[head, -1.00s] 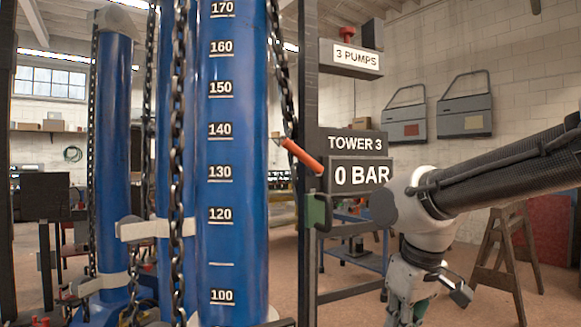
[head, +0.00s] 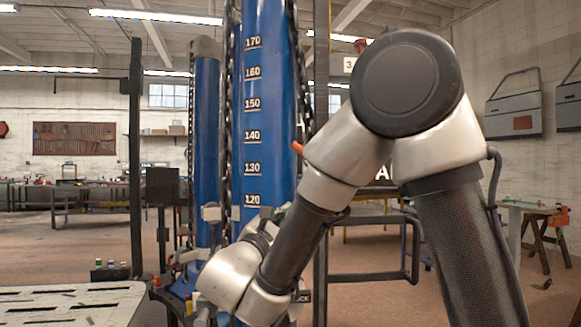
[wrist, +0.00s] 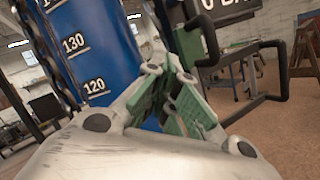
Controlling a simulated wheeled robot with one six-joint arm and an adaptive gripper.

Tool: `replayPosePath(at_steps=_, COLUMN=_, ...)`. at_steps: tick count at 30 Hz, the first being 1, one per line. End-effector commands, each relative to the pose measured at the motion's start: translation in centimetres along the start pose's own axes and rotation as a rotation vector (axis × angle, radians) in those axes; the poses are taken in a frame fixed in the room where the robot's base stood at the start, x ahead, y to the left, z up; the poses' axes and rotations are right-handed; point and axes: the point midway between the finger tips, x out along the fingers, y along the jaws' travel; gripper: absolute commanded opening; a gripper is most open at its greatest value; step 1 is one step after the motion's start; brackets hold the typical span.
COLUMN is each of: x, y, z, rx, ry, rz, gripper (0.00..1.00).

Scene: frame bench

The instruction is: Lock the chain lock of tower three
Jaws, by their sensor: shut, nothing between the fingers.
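Tower three's blue column (head: 266,110), with a white scale, stands upright in the middle of the head view. Dark chains hang at its left (head: 228,60) and right (head: 302,95). An orange-red handle end (head: 297,148) sticks out at its right side; my arm hides the rest. The column (wrist: 95,45) also fills the upper left of the wrist view. My gripper (wrist: 172,88), with green finger pads, is shut and empty, in front of the column's right edge in that view. My arm hides most of it in the head view. I cannot make out the chain lock itself.
A dark post and bar frame (wrist: 275,95) stands right of my gripper in the wrist view, below the BAR display (wrist: 230,12). A second blue column (head: 206,150) stands behind at left. A slotted pale table (head: 70,305) lies at the lower left.

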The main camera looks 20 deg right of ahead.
Motion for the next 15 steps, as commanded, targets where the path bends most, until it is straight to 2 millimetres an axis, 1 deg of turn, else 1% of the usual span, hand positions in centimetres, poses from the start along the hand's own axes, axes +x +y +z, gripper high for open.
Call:
replayPosePath(at_steps=1, x=-0.3, y=1.4, z=0.7, rx=0.018, ry=-0.022, rz=0.056, gripper=0.0)
replayPosePath(at_steps=3, x=-0.9, y=3.1, z=1.5, rx=0.042, ry=-0.052, rz=0.126, gripper=0.0)
replayPosePath(at_steps=6, x=-1.6, y=4.3, z=2.4, rx=0.068, ry=-0.085, rz=0.183, gripper=0.0)
replayPosePath(at_steps=9, x=-1.6, y=4.4, z=2.9, rx=0.078, ry=-0.104, rz=0.187, gripper=0.0)
replayPosePath(at_steps=15, x=-1.6, y=4.3, z=2.9, rx=0.08, ry=-0.101, rz=0.185, gripper=0.0)
